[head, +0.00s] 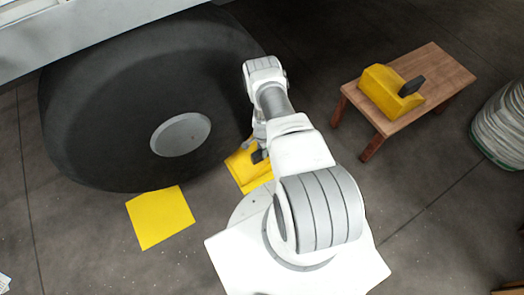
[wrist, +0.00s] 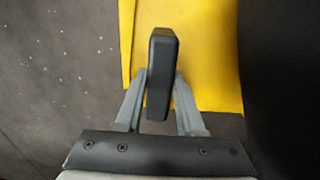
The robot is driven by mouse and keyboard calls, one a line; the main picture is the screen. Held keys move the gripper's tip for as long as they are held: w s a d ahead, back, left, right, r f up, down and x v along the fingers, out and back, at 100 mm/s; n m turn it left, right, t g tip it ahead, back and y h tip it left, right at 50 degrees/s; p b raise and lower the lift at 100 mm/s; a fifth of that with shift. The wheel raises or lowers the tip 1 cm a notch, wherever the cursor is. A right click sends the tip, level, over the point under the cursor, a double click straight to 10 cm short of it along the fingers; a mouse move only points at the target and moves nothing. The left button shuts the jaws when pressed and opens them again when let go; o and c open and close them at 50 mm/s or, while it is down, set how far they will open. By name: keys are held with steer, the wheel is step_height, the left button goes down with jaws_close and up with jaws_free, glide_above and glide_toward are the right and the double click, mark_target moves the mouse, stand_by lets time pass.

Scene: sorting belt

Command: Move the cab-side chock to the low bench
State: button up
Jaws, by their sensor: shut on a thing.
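A yellow chock (head: 243,172) with a dark handle is on the floor by the right side of the big tyre, partly hidden by my arm. My gripper (head: 258,150) is over it. In the wrist view my gripper (wrist: 160,78) is shut on the black handle (wrist: 161,60), one finger on each side, with the yellow chock body (wrist: 208,55) beyond. The low bench (head: 445,72) is wooden and stands at the right. A second yellow chock (head: 383,92) with a black handle sits on it. Which chock is cab-side cannot be told from the pictures.
The big dark tyre (head: 85,110) under a light vehicle body (head: 90,30) fills the upper left. A flat yellow square (head: 160,217) lies on the floor in front of it. A pale coiled bundle (head: 503,125) is at the right edge. The bench top's upper-right part is clear.

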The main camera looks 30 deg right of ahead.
jaws_close()
stand_by(0.8)
steer(key=shift+o, duration=1.2)
jaws_free()
jaws_close()
steer(key=shift+r, duration=0.1)
